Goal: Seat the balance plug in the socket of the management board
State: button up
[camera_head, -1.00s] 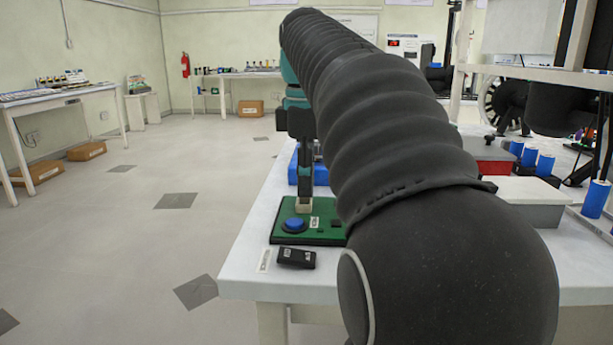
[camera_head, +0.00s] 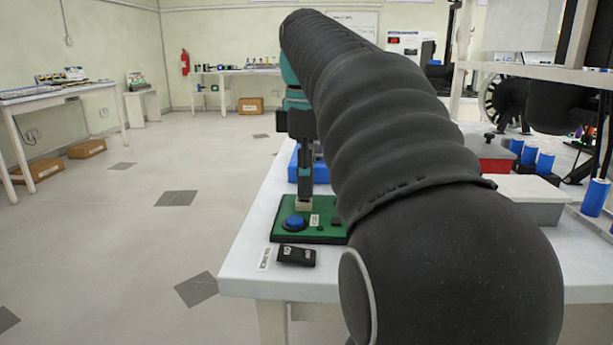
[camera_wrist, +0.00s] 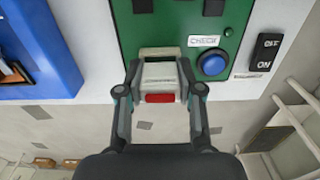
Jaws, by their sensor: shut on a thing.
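The management board is a green plate (camera_head: 322,235) on the near left of the white table; in the wrist view its green face (camera_wrist: 180,22) fills the top middle. My gripper (camera_head: 304,200) points down over the board's far left part. In the wrist view my gripper (camera_wrist: 160,95) is shut on the pale balance plug (camera_wrist: 159,76), which has a red patch on its near side. A beige socket edge (camera_wrist: 158,52) shows right beside the plug's far end. The fingers hide the plug's sides, and I cannot tell how deep the plug sits.
A blue button (camera_wrist: 212,64) is on the board close right of my gripper. A black OFF/ON switch (camera_wrist: 265,52) lies beside the board. A blue bin (camera_wrist: 40,50) stands on the other side. A grey lidded box (camera_head: 525,198) and blue cells (camera_head: 544,164) are at right.

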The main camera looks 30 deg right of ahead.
jog(key=shift+f+b, duration=0.35)
jog(key=shift+f, duration=0.25)
jog(key=shift+r+p, duration=0.6)
jog(key=shift+p, duration=0.15)
jog(key=shift+p, duration=0.75)
dwell(1.4)
jog(key=shift+f+b, duration=0.4)
jog(key=shift+f, duration=0.2)
dwell(0.3)
jog(key=o, duration=1.1)
jog(key=shift+r, duration=0.15)
notch_tip(320, 180, up, 7)
jog(key=shift+r, duration=0.1)
jog(key=shift+s+d, duration=0.1)
